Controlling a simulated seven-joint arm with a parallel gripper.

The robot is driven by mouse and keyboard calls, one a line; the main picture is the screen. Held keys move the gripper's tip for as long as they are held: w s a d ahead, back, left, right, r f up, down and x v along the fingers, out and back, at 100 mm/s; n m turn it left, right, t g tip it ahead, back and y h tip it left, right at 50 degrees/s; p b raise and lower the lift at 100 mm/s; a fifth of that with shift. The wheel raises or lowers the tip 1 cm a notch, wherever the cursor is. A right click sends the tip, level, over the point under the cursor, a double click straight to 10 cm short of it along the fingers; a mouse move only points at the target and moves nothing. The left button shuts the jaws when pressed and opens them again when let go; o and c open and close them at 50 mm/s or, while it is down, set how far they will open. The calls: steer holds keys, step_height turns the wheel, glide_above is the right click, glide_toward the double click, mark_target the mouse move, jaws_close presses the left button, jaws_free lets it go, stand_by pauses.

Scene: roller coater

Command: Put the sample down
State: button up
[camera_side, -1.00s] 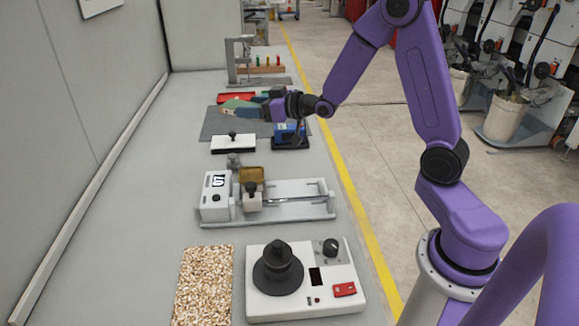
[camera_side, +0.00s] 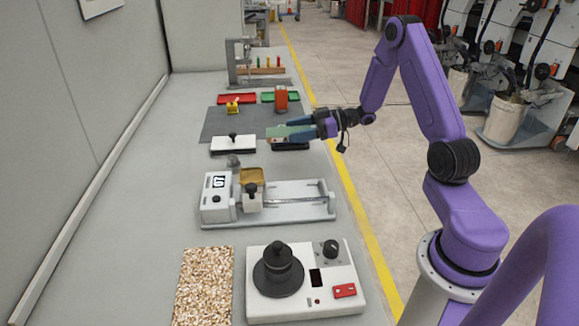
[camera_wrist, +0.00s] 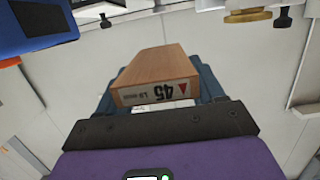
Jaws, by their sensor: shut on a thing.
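My gripper (camera_side: 285,132) is at the right side of the bench in the side view, above a dark base (camera_side: 290,146). It is shut on the sample, which looks like a brown block (camera_wrist: 160,72) in the wrist view. The block's near end carries a white label reading "45" and a red triangle. Blue-teal fingers show beside and below it. In the side view the sample is small and hard to separate from the greenish fingertips. Whether it touches anything below cannot be told.
A white-topped block with a black knob (camera_side: 233,143) stands close left of my gripper. Behind are a dark mat (camera_side: 222,125), a yellow piece (camera_side: 233,105), an upright orange-brown block (camera_side: 281,98), a red tray (camera_side: 236,98) and a green tray (camera_side: 268,97). The coater (camera_side: 290,190) is in front.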

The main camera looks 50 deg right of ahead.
mark_target(297, 165)
steer(key=shift+f, duration=0.15)
steer(key=shift+f, duration=4.7)
steer(key=shift+f, duration=0.2)
steer(key=o, duration=1.1)
steer(key=shift+c, duration=0.2)
